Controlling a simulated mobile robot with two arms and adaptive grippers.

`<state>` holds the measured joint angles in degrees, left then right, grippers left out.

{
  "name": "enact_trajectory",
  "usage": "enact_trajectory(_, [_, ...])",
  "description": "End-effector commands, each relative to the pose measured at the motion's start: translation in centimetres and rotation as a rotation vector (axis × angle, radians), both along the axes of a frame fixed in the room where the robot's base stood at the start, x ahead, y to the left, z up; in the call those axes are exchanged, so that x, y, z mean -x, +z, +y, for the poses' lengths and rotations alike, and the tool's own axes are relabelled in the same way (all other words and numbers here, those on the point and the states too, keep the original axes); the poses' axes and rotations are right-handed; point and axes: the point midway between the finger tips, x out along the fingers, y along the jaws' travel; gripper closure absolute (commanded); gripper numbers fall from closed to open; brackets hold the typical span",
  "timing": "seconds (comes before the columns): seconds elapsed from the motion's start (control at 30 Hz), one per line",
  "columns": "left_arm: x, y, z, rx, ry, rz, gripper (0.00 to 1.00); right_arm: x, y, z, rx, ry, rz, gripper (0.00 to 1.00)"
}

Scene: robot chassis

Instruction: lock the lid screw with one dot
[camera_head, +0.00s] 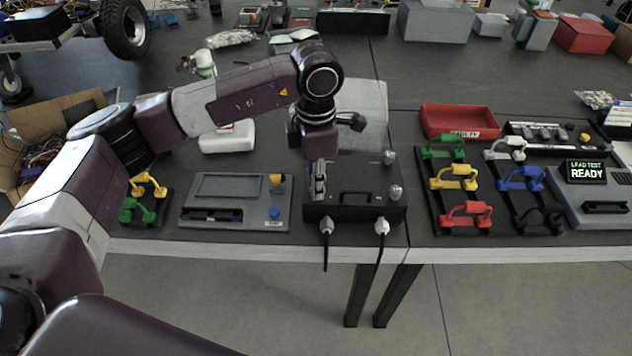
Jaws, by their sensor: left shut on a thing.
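A black box (355,211) with a dark handle on its lid stands near the table's front edge. Silver screw knobs stand at its right side, one at the far corner (389,157) and one nearer the front (395,191). My left gripper (319,196) points down at the left side of the box lid. It is shut on a lid screw there, which the fingers mostly hide. I cannot make out dots on any screw. My right gripper is not in view.
Two plugs with cables sit on the box's front, left (326,227) and right (382,227). A grey device (235,190) lies to the left. Racks of coloured handles (465,215), a red bin (458,122) and a "READY" tester (586,172) are on the right.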

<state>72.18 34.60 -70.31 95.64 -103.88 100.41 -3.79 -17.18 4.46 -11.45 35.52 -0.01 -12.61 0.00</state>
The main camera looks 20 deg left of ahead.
Motion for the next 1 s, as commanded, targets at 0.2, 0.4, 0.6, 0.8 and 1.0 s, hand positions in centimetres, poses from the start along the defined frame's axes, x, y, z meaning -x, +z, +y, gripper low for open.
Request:
enact_trajectory(0.2, [0.0, 0.0, 0.0, -0.001, 0.000, 0.000, 0.69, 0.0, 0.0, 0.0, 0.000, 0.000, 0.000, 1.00])
enact_trajectory(0.4, [0.0, 0.0, 0.0, -0.001, 0.001, 0.000, 0.64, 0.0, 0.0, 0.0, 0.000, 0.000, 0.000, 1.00])
enact_trajectory(0.6, [0.0, 0.4, 0.0, 0.000, 0.001, -0.001, 0.64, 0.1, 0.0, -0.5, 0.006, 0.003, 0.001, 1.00])
enact_trajectory(0.8, [-0.1, 3.6, 0.0, 0.000, 0.002, -0.004, 0.64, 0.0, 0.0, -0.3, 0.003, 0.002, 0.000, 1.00])
enact_trajectory(1.0, [-0.1, 8.0, -0.1, 0.000, 0.000, -0.004, 0.64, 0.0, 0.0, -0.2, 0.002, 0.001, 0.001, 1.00])
